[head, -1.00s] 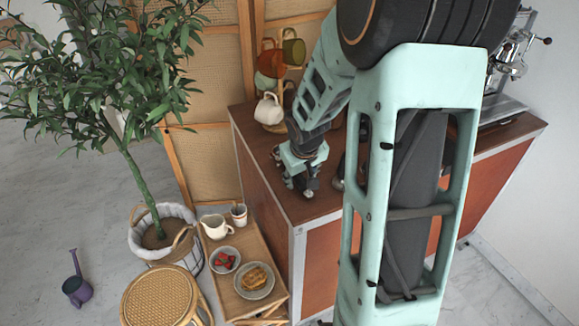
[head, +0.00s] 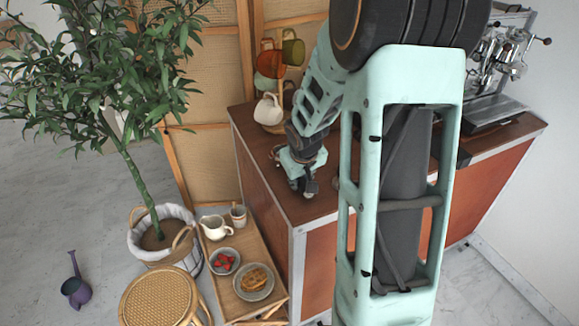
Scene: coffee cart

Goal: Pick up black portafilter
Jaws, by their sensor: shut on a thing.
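My gripper (head: 304,187) is low over the near-left part of the cart's brown top (head: 268,165), pointing down. It is shut on a small dark thing at its fingertips, which I take to be the black portafilter (head: 311,190). The portafilter is mostly hidden by the fingers and wrist, and its handle cannot be made out. I cannot tell whether it still touches the cart top. My large arm link covers the middle of the cart.
A mug tree with a cream mug (head: 268,108) and coloured mugs stands behind my gripper. A chrome espresso machine (head: 495,75) is at the cart's right end. A low wooden table (head: 238,302) with a jug and plates stands left of the cart, beside a potted tree (head: 148,190).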

